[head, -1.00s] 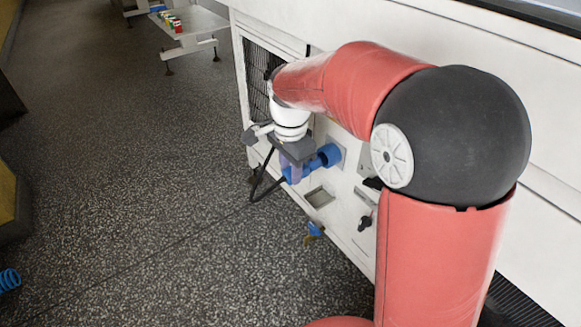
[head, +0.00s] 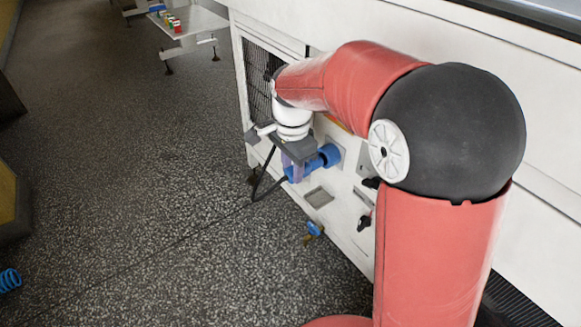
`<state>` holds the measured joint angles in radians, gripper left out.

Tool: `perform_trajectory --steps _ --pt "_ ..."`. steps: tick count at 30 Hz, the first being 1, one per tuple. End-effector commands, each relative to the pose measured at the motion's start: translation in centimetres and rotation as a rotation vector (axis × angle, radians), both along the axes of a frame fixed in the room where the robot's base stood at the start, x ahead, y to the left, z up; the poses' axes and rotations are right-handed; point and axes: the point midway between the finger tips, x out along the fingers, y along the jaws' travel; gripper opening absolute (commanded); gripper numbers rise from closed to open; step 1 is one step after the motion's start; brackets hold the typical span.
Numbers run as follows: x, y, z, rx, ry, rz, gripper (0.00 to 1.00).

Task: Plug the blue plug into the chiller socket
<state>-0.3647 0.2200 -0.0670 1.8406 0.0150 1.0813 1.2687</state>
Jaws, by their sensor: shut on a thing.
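The blue plug (head: 294,174) is held in my gripper (head: 297,165) low in front of the white cabinet panel, and a black cable loops down from its back. The gripper is shut on it. The blue chiller socket (head: 328,155) stands out from the panel just to the right of the plug, roughly in line with it. Plug and socket look to meet or nearly meet; I cannot tell how far the plug is in, if at all. My wrist and gripper body partly hide the plug.
The white cabinet (head: 351,217) carries a recessed square (head: 319,197) and dark knobs (head: 364,222) below the socket. A blue-handled valve (head: 314,229) sticks out low. A table (head: 196,22) stands at the back.

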Motion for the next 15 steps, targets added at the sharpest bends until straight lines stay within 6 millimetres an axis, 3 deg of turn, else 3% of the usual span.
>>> perform_trajectory --steps 15 --pt "0.8 -1.1 0.1 0.0 -0.002 -0.001 0.0"
